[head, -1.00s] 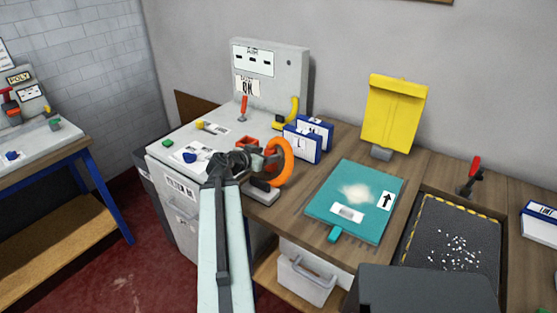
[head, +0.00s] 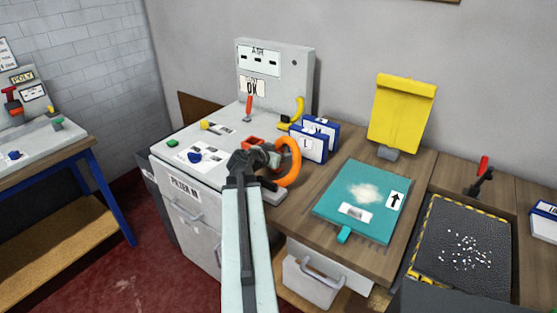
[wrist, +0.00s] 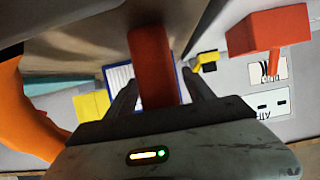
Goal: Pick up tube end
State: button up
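The orange tube (head: 289,163) curves in a loop at the left end of the wooden bench, beside the grey cabinet. My gripper (head: 266,156) is at the left side of this loop, by a small red part. In the wrist view the orange tube (wrist: 28,110) fills the left edge. A red block-like piece (wrist: 153,65) lies between the two fingers of my gripper (wrist: 160,80), which flank it closely. I cannot tell whether this piece is the tube end, nor whether the fingers press on it. The far side of the grip is hidden.
A grey cabinet (head: 172,163) has a red lever (head: 249,107) and a yellow handle (head: 299,108) on top. Blue-edged boxes (head: 308,146) stand just behind the tube. A teal board (head: 325,205) and a black tray (head: 440,235) lie to the right. Open floor is at left.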

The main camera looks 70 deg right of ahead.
grip_shut()
jog(key=shift+r, duration=0.1)
notch_tip(320, 180, up, 10)
jog(key=p, duration=1)
